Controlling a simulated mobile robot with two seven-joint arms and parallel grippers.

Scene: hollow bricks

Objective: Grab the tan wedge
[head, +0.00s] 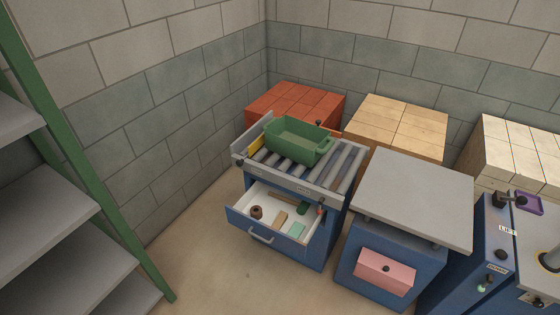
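A small tan piece (280,219), which looks like the tan wedge, lies in the open drawer (240,222) of the blue roller-topped cabinet (318,250). It is too small to make out its slope clearly. A brown round piece (256,212) is to its left and a pale teal block (297,230) to its right. A dark green piece (303,208) lies further back in the drawer. Neither of my grippers is in the head view.
A green bin (298,142) sits on the rollers (335,170) above the drawer. A grey-topped blue cabinet (415,195) with a pink panel stands to the right. Stacked bricks (397,125) line the back. Grey shelves (65,245) stand at left, with clear floor (200,265) between.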

